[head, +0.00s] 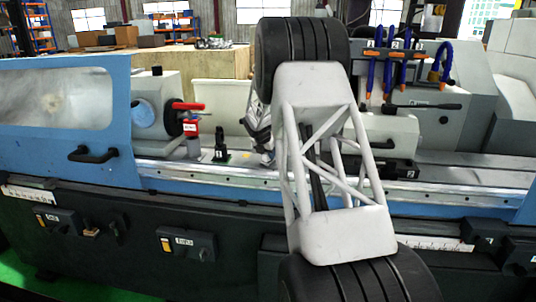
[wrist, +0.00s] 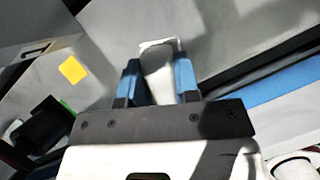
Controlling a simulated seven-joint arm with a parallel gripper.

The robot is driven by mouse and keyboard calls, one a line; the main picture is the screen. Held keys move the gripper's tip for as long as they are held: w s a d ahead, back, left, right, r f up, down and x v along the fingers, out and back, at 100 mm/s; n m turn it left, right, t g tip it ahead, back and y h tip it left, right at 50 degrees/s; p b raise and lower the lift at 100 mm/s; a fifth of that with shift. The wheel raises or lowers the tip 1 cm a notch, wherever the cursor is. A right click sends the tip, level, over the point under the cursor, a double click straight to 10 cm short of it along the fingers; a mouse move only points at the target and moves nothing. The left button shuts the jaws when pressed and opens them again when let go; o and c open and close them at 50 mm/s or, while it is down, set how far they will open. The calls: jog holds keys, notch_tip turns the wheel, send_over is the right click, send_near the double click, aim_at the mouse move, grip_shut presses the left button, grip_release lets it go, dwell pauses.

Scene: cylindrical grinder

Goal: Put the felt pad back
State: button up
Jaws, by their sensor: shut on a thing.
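In the wrist view, my gripper (wrist: 157,82) has two blue fingers shut on a pale grey-white piece, which I take to be the felt pad (wrist: 158,62). The pad sticks out beyond the fingertips over a grey surface. I cannot tell whether it touches that surface. In the head view, my arm hides most of the gripper and the pad; only part of the wrist shows above the machine bed. A flat yellow square (wrist: 72,69) lies on the grey surface left of the fingers, and it also shows in the head view (head: 247,155).
A small black fixture on a green base (head: 220,152) stands left of my gripper. A red-handled part (head: 188,107) is farther left, by the workhead. A grey block with blue hoses (head: 390,138) stands to the right. The rail (head: 215,176) runs along the front.

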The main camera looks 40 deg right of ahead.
jog(key=shift+f, duration=0.1)
jog(key=o, duration=0.9)
jog(key=v, duration=1.2)
dwell(0.4)
jog(key=shift+a, duration=0.1)
